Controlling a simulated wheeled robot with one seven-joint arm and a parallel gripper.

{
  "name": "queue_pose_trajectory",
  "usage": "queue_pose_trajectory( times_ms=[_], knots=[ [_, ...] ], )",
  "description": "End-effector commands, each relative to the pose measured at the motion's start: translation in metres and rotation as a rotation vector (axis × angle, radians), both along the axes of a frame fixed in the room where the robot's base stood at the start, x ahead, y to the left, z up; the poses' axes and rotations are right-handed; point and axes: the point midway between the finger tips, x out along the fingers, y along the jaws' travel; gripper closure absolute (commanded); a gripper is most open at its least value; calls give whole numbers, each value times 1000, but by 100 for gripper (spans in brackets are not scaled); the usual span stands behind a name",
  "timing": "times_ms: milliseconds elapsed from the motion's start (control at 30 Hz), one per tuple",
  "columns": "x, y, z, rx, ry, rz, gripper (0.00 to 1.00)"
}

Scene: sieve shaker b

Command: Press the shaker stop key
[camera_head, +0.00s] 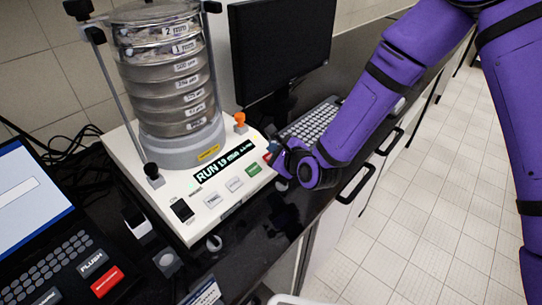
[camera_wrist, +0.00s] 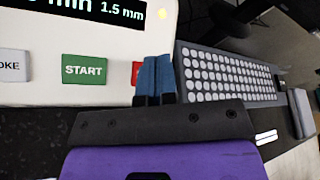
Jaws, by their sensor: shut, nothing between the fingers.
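The sieve shaker (camera_head: 165,205) stands on the dark bench with a stack of sieves (camera_head: 168,75) on it. Its display (camera_head: 222,160) is lit and reads RUN. The red stop key (camera_wrist: 136,72) shows only as a sliver in the wrist view, right of the green START key (camera_wrist: 84,69); my fingers hide the rest. A bit of red (camera_head: 267,157) also shows beside my gripper in the head view. My gripper (camera_wrist: 158,62) is shut and empty, its blue fingertips over or just in front of the stop key. I cannot tell whether they touch it.
A keyboard (camera_wrist: 228,78) lies close to the right of my fingers, with a monitor (camera_head: 282,45) behind it. An orange knob (camera_head: 240,119) stands on the shaker's back right corner.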

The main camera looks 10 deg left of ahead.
Motion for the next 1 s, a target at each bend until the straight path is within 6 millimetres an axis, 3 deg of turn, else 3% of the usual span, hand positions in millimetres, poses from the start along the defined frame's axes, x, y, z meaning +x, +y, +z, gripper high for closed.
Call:
queue_pose_trajectory(
  times_ms=[1000],
  knots=[
    [2,3,-7,0,0,0,100]
  ],
)
